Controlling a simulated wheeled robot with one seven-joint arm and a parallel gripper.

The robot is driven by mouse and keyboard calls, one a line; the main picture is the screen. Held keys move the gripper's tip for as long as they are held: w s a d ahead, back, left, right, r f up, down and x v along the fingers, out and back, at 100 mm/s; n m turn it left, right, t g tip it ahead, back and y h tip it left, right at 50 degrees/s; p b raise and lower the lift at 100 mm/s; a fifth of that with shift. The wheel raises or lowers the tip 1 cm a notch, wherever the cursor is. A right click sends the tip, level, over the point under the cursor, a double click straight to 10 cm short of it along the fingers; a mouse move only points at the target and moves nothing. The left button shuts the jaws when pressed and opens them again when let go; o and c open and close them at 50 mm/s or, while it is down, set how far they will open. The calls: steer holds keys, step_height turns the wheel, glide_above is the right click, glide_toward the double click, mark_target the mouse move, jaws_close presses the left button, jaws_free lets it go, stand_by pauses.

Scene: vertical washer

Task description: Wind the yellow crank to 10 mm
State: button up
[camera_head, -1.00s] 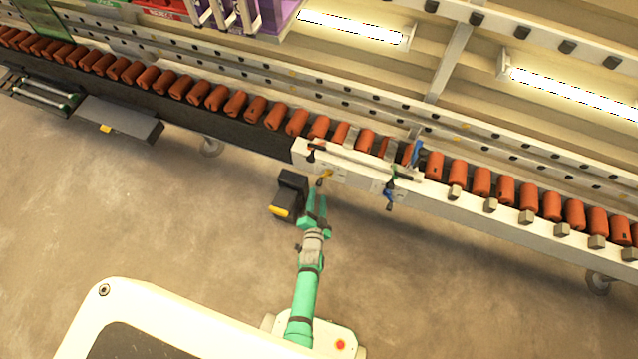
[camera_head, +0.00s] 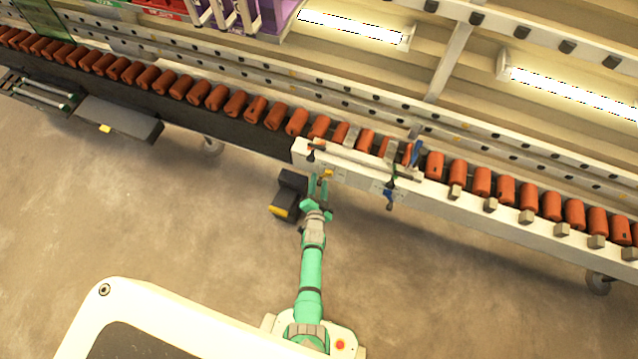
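The small yellow crank (camera_head: 327,173) is on the front face of the white rail section, left of the blue crank. My green gripper (camera_head: 319,182) is just in front of it, with its fingers pointing at the rail. The two fingers look apart, with a narrow gap between them. The crank's dark handle lies at or between the fingertips and is mostly hidden. I cannot tell whether the fingers touch it. Any scale or millimetre reading is too small to read.
A blue crank (camera_head: 389,193) with a dark handle is to the right on the same rail. A black box with a yellow part (camera_head: 289,195) stands close left of my gripper. Orange cans (camera_head: 275,117) line the conveyor. The floor in front is clear.

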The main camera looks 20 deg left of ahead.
jaws_close()
steer(key=shift+d, duration=0.1)
steer(key=shift+d+f+n+h, duration=0.2)
steer(key=shift+d+n+h, duration=0.25)
steer(key=shift+n, duration=0.35)
steer(key=shift+d+r+n+g+h, duration=0.1)
steer(key=shift+d+n+g+h, duration=0.05)
steer(key=shift+d+n+h, duration=0.75)
steer(key=shift+d+r+n+g+h, duration=0.15)
steer(key=shift+d+n+h, duration=0.4)
steer(key=shift+n, duration=0.7)
steer(key=shift+d+n+g+h, duration=0.2)
steer(key=shift+d+n+h, duration=0.4)
steer(key=shift+n+h, duration=0.35)
